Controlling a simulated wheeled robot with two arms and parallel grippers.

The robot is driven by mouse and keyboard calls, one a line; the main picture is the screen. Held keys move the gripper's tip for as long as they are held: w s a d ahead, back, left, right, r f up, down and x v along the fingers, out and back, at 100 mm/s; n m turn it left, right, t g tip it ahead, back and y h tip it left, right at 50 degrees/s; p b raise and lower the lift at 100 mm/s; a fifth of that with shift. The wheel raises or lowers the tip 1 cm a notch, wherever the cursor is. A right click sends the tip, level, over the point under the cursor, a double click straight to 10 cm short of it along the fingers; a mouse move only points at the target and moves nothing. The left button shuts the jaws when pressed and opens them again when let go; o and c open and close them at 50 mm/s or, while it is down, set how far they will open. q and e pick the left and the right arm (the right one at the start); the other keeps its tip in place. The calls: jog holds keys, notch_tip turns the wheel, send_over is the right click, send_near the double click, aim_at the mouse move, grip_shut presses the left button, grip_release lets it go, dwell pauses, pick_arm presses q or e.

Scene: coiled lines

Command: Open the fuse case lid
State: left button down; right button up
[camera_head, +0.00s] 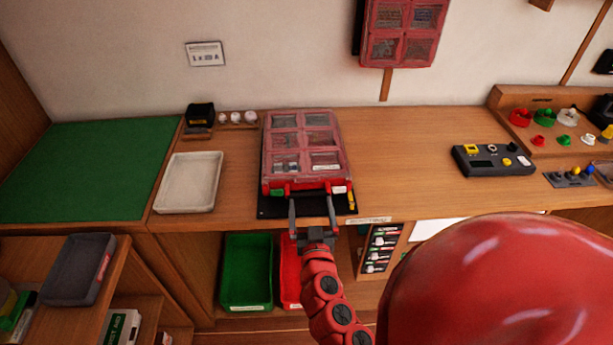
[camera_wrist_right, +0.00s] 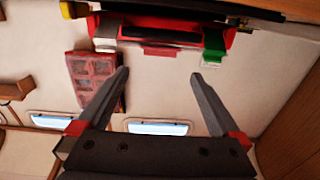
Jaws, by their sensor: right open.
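The fuse case (camera_head: 267,165) is red with a clear, windowed lid (camera_head: 302,140). It lies on a black mat (camera_head: 270,208) on the wooden counter, and its lid looks closed. A green piece (camera_head: 279,191) is at the left of its front edge, and a white tag (camera_head: 340,189) is at the right. My right gripper (camera_head: 312,205) is open and empty in front of that edge, fingers pointing towards it. In the right wrist view, the case's front (camera_wrist_right: 160,30) spans the top, with the green piece (camera_wrist_right: 213,45) beyond the open fingers (camera_wrist_right: 158,75). My left gripper is out of view.
A white tray (camera_head: 190,182) stands left of the case. A black control box (camera_head: 493,160) is on the right. Green (camera_head: 246,272) and red bins are below the counter. A similar red case (camera_head: 403,33) hangs on the wall.

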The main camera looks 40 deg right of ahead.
aim_at(308, 177)
jog(key=p+x, duration=0.3)
jog(key=x, duration=0.6)
jog(key=shift+w+d+r, duration=0.1)
jog(key=shift+w+r, duration=0.05)
jog(key=shift+w+d, duration=0.3)
jog(key=shift+w, duration=0.15)
grip_shut()
